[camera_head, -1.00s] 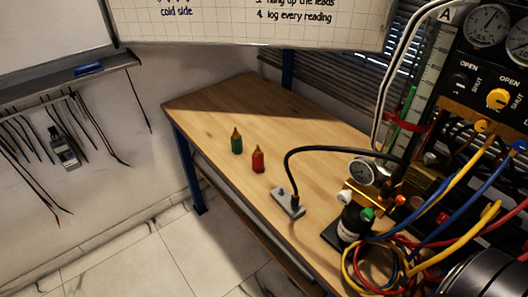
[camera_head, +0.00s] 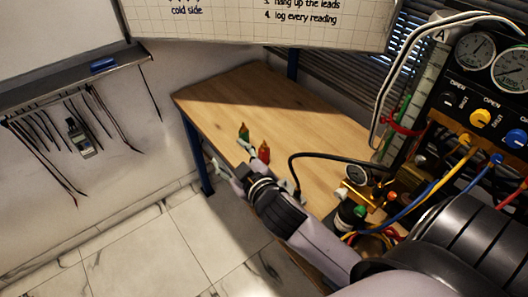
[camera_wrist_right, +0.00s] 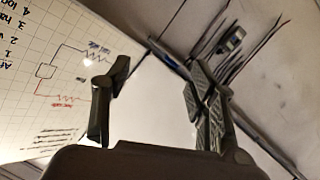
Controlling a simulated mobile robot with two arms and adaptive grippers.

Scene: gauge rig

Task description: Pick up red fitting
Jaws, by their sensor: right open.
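The red fitting (camera_head: 264,152) stands upright on the wooden table (camera_head: 300,108), with a brass-coloured tip. The green fitting (camera_head: 244,132) stands just left of and behind it. My right gripper (camera_head: 230,158) is in front of and left of the red fitting in the head view, near the table's left edge. Its fingers are spread and hold nothing. In the right wrist view my right gripper (camera_wrist_right: 155,100) shows both fingers wide apart, with only the wall and whiteboard beyond; no fitting shows there. My arm hides part of the table's front edge. My left gripper is not in view.
A black hose (camera_head: 325,156) arches over the table to a gauge (camera_head: 357,174) and brass fittings on the right. Blue and yellow hoses hang by the gauge panel (camera_head: 490,85). The back of the table is clear. Leads and a meter (camera_head: 80,138) hang on the left wall.

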